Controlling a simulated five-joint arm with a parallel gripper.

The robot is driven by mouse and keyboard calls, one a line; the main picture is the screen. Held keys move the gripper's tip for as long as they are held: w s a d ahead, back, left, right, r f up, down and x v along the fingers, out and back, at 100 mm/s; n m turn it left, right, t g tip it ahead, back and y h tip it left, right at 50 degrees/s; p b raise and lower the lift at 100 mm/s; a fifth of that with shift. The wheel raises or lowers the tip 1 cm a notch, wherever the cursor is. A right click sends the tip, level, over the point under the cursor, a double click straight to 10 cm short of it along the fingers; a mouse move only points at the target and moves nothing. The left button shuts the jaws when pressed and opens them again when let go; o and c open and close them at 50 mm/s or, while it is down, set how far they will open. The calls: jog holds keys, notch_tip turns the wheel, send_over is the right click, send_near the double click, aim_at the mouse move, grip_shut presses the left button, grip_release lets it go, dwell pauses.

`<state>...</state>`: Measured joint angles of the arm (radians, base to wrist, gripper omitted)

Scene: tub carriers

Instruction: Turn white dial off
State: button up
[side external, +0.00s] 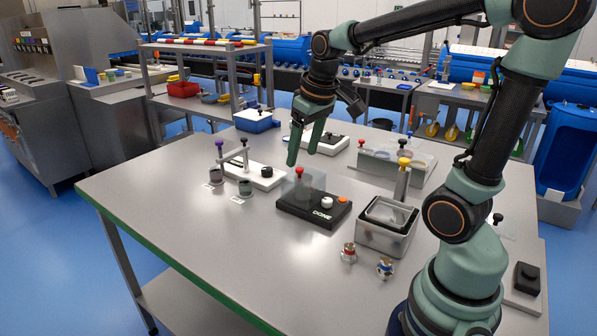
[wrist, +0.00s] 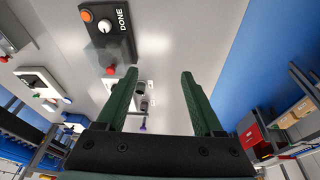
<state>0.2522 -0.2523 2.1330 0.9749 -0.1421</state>
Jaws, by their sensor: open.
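The white dial (side external: 327,203) is a small round knob on top of a black box (side external: 296,211) marked DONE, on the grey table. An orange button (side external: 343,199) sits beside it, and a red knob (side external: 299,171) rises at the box's other end, by a clear cover. The dial also shows in the wrist view (wrist: 104,26), at upper left, with a dark pointer mark. My gripper (side external: 302,157) is open and empty, fingers pointing down, above and behind the box, apart from the dial. Its two green fingers also show in the wrist view (wrist: 158,75).
A metal tub (side external: 383,240) stands right of the box, with two small valve-like fittings (side external: 348,252) in front. A white base (side external: 262,183) with posts stands left. A white unit (side external: 331,146) and clear tray (side external: 376,160) stand behind. The table's front left is clear.

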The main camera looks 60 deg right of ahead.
jog(key=w+d+f+m+g, duration=0.1)
jog(key=w+d+f+g, duration=0.2)
jog(key=d, duration=0.6)
send_over(327, 199)
notch_tip(327, 199, down, 6)
jog(key=shift+m+y, duration=0.4)
notch_tip(327, 199, down, 12)
jog(key=shift+s+f, duration=0.1)
jog(key=shift+f, duration=0.1)
grip_shut()
